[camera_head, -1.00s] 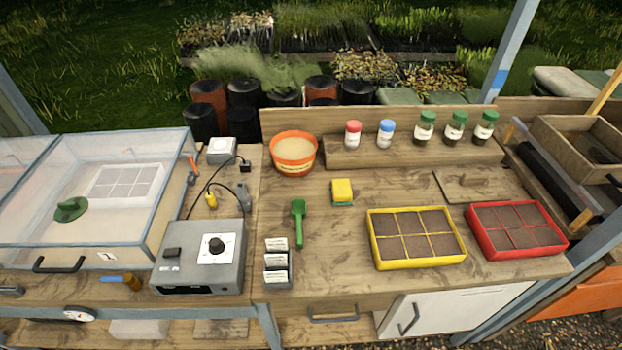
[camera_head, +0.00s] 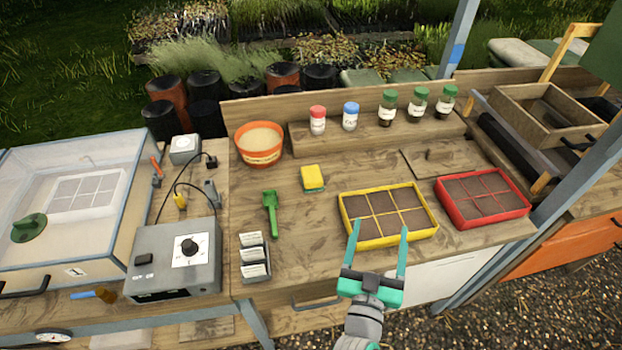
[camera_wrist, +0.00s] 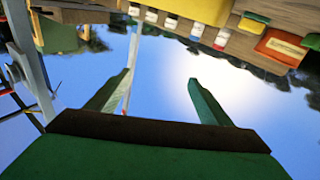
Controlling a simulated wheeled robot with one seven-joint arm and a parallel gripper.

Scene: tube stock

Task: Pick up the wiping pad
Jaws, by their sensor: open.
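The wiping pad (camera_head: 312,177) is a small block, yellow on top with a green underside. It lies flat on the wooden bench, left of the yellow seed tray (camera_head: 431,235) in the head view. In the wrist view, which is upside down, a yellow and green piece that looks like the pad (camera_wrist: 254,18) shows at the top edge. My gripper (camera_head: 380,228) is open and empty, its two green fingers pointing up in front of the yellow tray's front edge. It is apart from the pad, to its lower right. In the wrist view nothing is between the fingers (camera_wrist: 160,76).
An orange tub (camera_head: 260,158) stands behind the pad. A green scoop (camera_head: 270,212) lies to its left. Several capped jars stand on the raised shelf (camera_head: 340,134) behind. A red tray (camera_head: 518,215) is at the right. Bare bench surrounds the pad.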

